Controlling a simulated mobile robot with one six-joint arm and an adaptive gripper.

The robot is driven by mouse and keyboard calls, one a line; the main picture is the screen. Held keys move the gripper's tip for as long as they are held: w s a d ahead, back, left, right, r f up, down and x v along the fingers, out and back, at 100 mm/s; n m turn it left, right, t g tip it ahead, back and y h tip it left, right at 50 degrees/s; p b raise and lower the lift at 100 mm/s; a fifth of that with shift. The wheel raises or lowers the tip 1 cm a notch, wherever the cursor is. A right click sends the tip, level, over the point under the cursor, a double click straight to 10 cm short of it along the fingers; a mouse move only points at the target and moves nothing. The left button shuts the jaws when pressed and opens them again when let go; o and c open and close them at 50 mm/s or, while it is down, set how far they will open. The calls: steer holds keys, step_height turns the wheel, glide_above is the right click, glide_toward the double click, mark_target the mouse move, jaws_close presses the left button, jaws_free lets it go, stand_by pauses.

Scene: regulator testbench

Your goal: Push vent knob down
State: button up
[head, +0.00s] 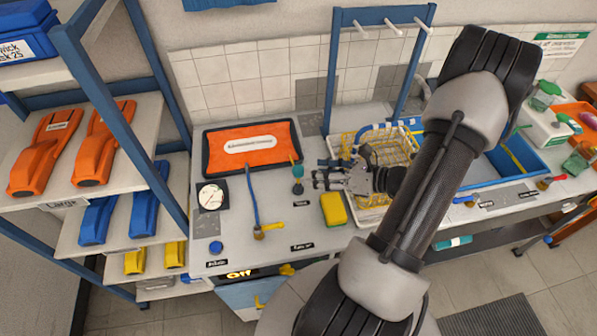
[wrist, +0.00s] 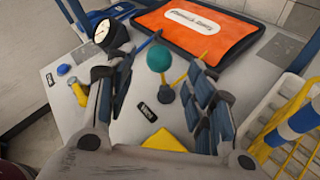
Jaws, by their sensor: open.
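A round teal knob (head: 298,172) stands on a short stem on the grey bench, just left of my gripper; I take it as the vent knob, though its label is too small to read. My gripper (head: 318,180) is open and empty, pointing left above the bench. In the wrist view its fingers (wrist: 160,92) are spread apart. I cannot tell whether any finger touches the knob.
An orange-topped tray (head: 207,150) lies behind. A yellow sponge (head: 333,209) and a yellow wire rack (head: 408,147) are close to my gripper.

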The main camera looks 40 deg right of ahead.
mark_target(303, 171)
steer(key=b+x, duration=0.1)
steer(key=x, duration=0.6)
steer(key=shift+w, duration=0.15)
steer(key=shift+c, duration=0.4)
jaws_close()
